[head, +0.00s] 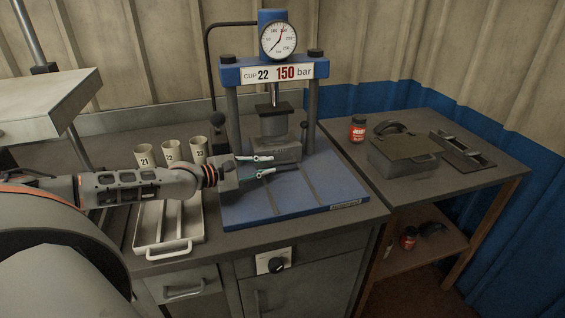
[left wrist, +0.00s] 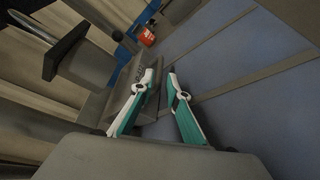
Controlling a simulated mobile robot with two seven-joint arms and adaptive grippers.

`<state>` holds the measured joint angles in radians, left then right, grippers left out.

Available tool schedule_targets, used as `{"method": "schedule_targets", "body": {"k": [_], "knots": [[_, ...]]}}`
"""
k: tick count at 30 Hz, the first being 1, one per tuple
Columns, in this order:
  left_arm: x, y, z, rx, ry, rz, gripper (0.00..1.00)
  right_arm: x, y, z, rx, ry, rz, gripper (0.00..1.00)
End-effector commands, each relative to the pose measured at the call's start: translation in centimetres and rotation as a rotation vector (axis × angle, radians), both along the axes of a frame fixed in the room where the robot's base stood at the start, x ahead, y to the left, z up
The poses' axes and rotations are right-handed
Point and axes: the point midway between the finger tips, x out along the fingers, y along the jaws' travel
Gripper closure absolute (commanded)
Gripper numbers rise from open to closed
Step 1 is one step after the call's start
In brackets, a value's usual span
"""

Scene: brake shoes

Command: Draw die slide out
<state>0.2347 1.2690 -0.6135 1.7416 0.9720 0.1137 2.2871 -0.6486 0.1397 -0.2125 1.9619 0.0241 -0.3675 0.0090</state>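The press (head: 272,72) stands on a blue base plate (head: 330,190) with rails. A grey block that looks like the die slide (head: 284,153) sits on the plate beneath the ram, with a darker cylindrical die (head: 274,125) on top. It shows in the left wrist view (left wrist: 122,86) beside the fingers. My left gripper (head: 273,164) is at the block's front, its two green-and-white fingers apart. In the left wrist view the fingertips (left wrist: 161,74) have a narrow gap with nothing clearly held. I cannot tell whether a finger touches the block. My right gripper is out of view.
Numbered cups (head: 170,151) stand behind a metal tray (head: 148,239) left of the press. A side table (head: 470,188) on the right holds a red jar (head: 357,129) and a dark lidded box (head: 403,157). The front of the blue plate is clear.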

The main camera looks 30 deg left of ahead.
Motion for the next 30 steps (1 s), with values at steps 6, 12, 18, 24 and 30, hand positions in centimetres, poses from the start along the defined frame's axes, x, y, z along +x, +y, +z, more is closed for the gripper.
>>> {"method": "schedule_targets", "body": {"k": [6,12,18,24,30], "knots": [[2.2,-0.8,-0.5,-0.002,-0.003,0.001,0.85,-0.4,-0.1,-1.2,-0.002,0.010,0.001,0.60],[4.1,-1.6,-0.9,0.000,-0.002,0.001,0.85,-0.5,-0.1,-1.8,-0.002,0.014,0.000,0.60],[5.5,-2.1,-1.3,0.000,-0.001,0.001,0.85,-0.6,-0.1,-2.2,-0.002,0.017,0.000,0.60],[6.0,-2.4,-1.4,0.002,0.000,0.000,0.85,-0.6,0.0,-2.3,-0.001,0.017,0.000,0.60],[6.1,-2.4,-1.4,0.001,0.000,0.001,0.85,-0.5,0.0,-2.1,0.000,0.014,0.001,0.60]]}}
